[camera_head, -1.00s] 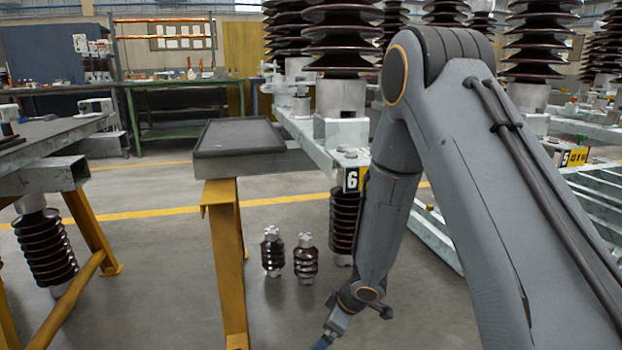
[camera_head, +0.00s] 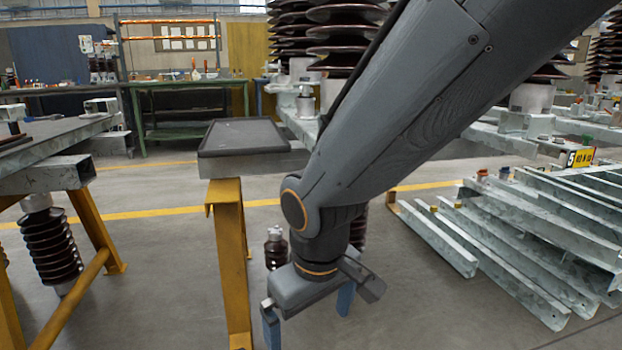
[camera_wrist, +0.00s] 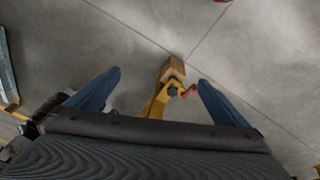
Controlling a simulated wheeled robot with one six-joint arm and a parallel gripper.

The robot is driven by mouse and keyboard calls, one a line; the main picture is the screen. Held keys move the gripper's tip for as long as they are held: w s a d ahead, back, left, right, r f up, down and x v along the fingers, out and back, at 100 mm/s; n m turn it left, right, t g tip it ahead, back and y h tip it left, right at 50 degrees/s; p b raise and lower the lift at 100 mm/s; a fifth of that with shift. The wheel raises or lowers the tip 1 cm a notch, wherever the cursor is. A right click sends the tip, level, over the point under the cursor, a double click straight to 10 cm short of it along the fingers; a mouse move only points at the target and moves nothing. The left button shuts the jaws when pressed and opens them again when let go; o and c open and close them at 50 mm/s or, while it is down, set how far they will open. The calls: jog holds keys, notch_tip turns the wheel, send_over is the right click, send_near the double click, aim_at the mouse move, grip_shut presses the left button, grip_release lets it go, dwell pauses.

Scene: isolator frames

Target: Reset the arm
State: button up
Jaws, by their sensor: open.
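My gripper (camera_head: 308,328) hangs at the end of my arm, low in the middle of the head view, just right of a yellow trestle leg. Its two blue fingers are apart and nothing shows between them in the head view. In the wrist view my gripper (camera_wrist: 160,93) also shows open, with its blue fingertips wide apart. Beyond them, between the fingers in the picture, is a yellow post with a brownish block end (camera_wrist: 172,70) and a small red part. I cannot tell how far off it is.
A dark tray (camera_head: 242,136) tops the yellow trestle (camera_head: 229,260). A small brown insulator (camera_head: 276,248) stands on the floor, partly hidden by my arm. Galvanized beams (camera_head: 520,235) lie stacked at right. A steel bench with a hanging insulator (camera_head: 50,245) is at left.

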jog(key=s+a+r+g+y, duration=0.15)
jog(key=s+r, duration=0.35)
jog(key=s, duration=0.7)
jog(key=d+r+m+h+p, duration=0.1)
jog(key=d+r+m+p, duration=0.2)
jog(key=d+r+p, duration=0.7)
jog(key=d+r+m+h+p, duration=0.1)
jog(key=d+r+m+p, duration=0.3)
jog(key=d+r+p, duration=0.6)
notch_tip(320, 180, up, 8)
jog(key=p, duration=1.8)
jog(key=shift+d+g, duration=0.2)
jog(key=shift+g, duration=0.15)
